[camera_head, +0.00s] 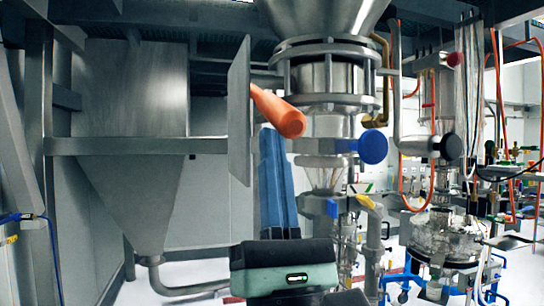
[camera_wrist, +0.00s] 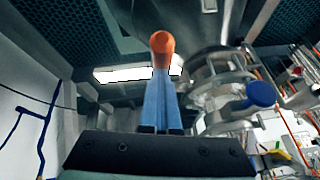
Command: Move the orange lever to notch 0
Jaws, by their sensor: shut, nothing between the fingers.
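The orange lever (camera_head: 280,113) is a thick round handle that sticks out from an upright grey plate (camera_head: 240,150) in the head view. Its rounded end points right and toward the camera. In the wrist view the lever (camera_wrist: 162,44) shows end-on, just above the fingertips. My gripper (camera_head: 269,132) has two blue fingers pointing up, side by side, just below the lever. In the wrist view my gripper (camera_wrist: 160,74) is shut and empty. I cannot tell whether the fingertips touch the lever. No notch numbers are readable.
A steel vessel (camera_head: 325,75) with flanges stands right of the lever. A blue round knob (camera_head: 373,147) sticks out close to the right of my fingers. A big grey hopper (camera_head: 130,190) stands at the left. Pipes and orange hoses crowd the right side.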

